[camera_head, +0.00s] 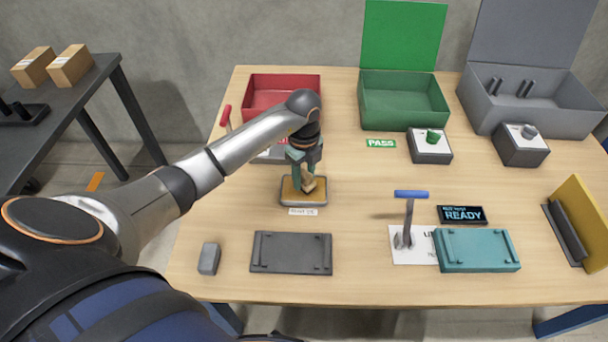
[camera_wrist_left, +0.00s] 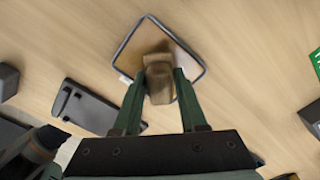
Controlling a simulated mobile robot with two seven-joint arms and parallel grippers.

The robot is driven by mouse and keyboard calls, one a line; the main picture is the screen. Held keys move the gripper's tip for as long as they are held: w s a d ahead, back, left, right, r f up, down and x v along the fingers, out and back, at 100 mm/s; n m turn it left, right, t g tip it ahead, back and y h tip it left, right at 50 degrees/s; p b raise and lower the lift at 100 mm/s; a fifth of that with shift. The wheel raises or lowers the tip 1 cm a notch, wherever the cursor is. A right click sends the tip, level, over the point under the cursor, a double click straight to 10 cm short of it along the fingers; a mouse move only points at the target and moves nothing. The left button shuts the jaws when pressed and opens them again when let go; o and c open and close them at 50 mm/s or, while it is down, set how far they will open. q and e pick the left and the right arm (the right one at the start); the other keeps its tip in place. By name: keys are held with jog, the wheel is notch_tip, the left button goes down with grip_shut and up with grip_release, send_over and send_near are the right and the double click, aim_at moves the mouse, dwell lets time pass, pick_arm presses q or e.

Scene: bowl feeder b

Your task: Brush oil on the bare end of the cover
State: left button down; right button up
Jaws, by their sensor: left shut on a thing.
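My left gripper (camera_head: 306,171) is shut on a tan brush (camera_head: 309,184), whose block shows between the green fingers in the left wrist view (camera_wrist_left: 158,80). The brush is over a shallow tray with an amber surface (camera_head: 284,196), seen also in the left wrist view (camera_wrist_left: 124,45). I cannot tell whether the brush touches the amber surface. A dark grey plate with raised bars (camera_head: 290,252) lies in front of the tray, and a teal plate (camera_head: 477,250) lies at the front right. Which plate is the cover is unclear. My right gripper is not in view.
A blue-handled tool (camera_head: 410,195) stands beside the teal plate. A small grey block (camera_head: 209,258) lies front left. Red (camera_head: 257,82), green (camera_head: 404,110) and grey bins (camera_head: 545,117) stand behind. A yellow upright panel (camera_head: 591,215) is at the right edge.

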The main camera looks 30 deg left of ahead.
aim_at(304, 173)
pick_arm(q)
jog(key=shift+f, duration=0.25)
jog(key=shift+f, duration=0.2)
dwell(0.9)
jog(key=shift+f, duration=0.1)
dwell(0.7)
notch_tip(304, 173, up, 3)
jog(key=shift+f+p, duration=0.2)
jog(key=shift+p, duration=1)
notch_tip(304, 173, up, 2)
jog(key=shift+p, duration=1)
notch_tip(304, 173, up, 3)
jog(key=shift+f+p, duration=0.15)
jog(key=shift+p, duration=1.1)
jog(key=shift+f, duration=0.1)
